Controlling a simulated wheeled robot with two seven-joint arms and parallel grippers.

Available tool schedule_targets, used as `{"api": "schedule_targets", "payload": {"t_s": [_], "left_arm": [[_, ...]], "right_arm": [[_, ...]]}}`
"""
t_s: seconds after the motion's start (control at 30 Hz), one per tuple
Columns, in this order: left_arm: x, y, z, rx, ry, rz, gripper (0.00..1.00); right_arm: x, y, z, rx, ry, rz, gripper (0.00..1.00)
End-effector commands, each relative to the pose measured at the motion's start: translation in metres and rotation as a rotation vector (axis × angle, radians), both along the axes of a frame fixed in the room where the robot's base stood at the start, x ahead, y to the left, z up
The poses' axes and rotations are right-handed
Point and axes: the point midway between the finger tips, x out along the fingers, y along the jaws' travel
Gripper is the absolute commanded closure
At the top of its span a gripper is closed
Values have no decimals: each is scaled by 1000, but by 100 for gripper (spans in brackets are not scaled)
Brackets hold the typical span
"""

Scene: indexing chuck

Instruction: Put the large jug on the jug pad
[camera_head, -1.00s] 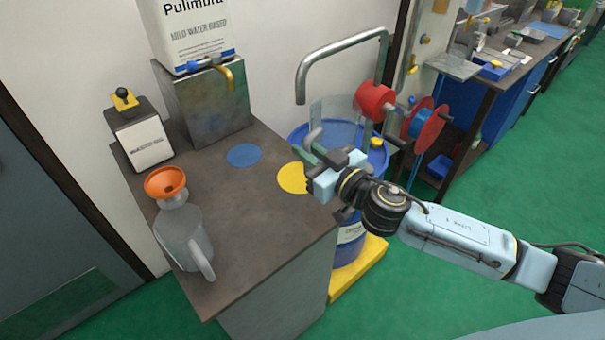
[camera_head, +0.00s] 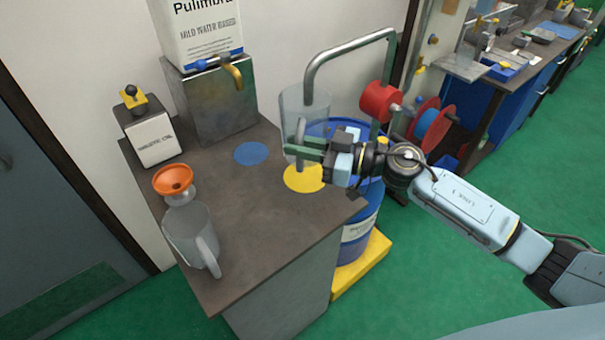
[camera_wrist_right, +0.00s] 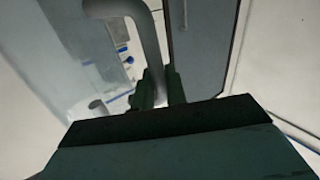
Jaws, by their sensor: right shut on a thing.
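A tall clear jug (camera_head: 301,108) is held upright by its handle in my right gripper (camera_head: 309,149). The gripper is shut on the handle, which also shows between the green fingers in the right wrist view (camera_wrist_right: 143,35). The jug's base is at the back edge of a yellow round pad (camera_head: 305,181) in the head view; I cannot tell whether it touches. A blue round pad (camera_head: 251,153) lies further left. Another clear jug (camera_head: 187,234) with a handle stands at the front left of the bench. My left gripper is out of view.
The bench top (camera_head: 248,222) is clear in the middle. An orange funnel (camera_head: 173,181), a labelled box (camera_head: 153,143) and a metal stand (camera_head: 209,103) with a brass tap (camera_head: 233,76) stand at the left and back.

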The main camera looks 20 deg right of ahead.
Motion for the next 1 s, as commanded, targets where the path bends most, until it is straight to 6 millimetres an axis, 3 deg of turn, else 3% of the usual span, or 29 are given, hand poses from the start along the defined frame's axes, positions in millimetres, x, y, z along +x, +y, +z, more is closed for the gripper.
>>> {"api": "schedule_targets", "payload": {"t_s": [0.03,0.1,0.33,0.5,0.97,1.0], "left_arm": [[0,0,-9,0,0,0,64],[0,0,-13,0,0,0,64],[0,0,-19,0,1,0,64],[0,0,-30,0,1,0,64],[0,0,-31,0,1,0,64],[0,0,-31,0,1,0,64]], "right_arm": [[0,0,-15,4,2,-2,100],[0,0,-26,3,2,-2,100],[0,0,-43,0,-1,-2,100],[1,0,-68,4,1,-3,100],[1,0,-76,0,-1,-2,100],[0,0,-76,-1,-2,-2,84]]}}
